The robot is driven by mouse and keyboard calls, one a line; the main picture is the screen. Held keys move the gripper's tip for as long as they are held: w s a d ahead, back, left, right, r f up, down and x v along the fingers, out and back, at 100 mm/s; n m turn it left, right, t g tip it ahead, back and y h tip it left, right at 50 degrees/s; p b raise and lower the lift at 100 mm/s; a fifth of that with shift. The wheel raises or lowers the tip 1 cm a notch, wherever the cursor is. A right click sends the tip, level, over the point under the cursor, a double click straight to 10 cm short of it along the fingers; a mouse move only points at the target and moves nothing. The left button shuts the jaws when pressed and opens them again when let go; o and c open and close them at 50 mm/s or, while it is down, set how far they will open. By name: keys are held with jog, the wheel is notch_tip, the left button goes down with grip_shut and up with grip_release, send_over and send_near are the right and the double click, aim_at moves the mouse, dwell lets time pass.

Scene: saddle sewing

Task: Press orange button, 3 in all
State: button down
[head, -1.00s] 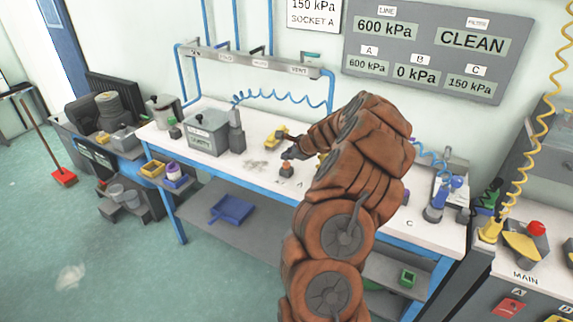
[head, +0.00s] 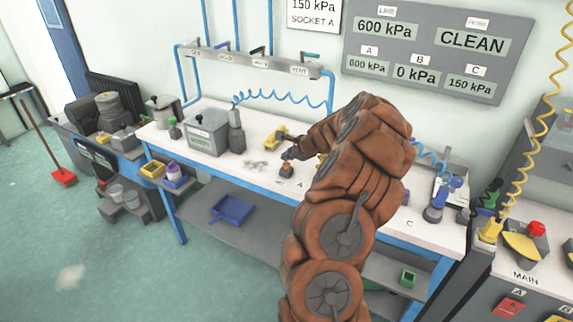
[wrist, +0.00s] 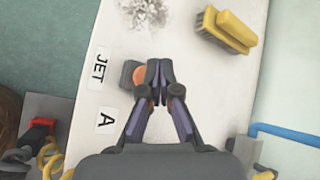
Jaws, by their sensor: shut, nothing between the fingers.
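The orange button (head: 286,166) sits on a small dark base on the white bench, left of the label A. In the wrist view the round orange button (wrist: 139,76) shows beside the JET label (wrist: 100,68), partly hidden by my finger. My gripper (head: 289,154) is shut and empty, with its tips at the button in the head view. In the wrist view the closed fingertips (wrist: 160,72) overlap the button's right side. I cannot tell whether they touch it.
A yellow brush (wrist: 230,31) and a patch of grey debris (wrist: 146,14) lie on the bench beyond the gripper. A grey box (head: 206,132) stands to the left. The wall panel (head: 428,50) reads A 600, B 0 and C 150 kPa.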

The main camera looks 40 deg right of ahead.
aim_at(287, 165)
jog(key=shift+f, duration=0.2)
jog(key=shift+f, duration=0.2)
jog(key=shift+f+b, duration=0.3)
jog(key=shift+f, duration=0.25)
dwell(0.8)
jog(key=shift+r, duration=0.15)
jog(key=shift+r+p, duration=0.8)
jog(key=shift+r, duration=0.1)
jog(key=shift+r+p, duration=2.05)
jog(key=shift+r, duration=0.4)
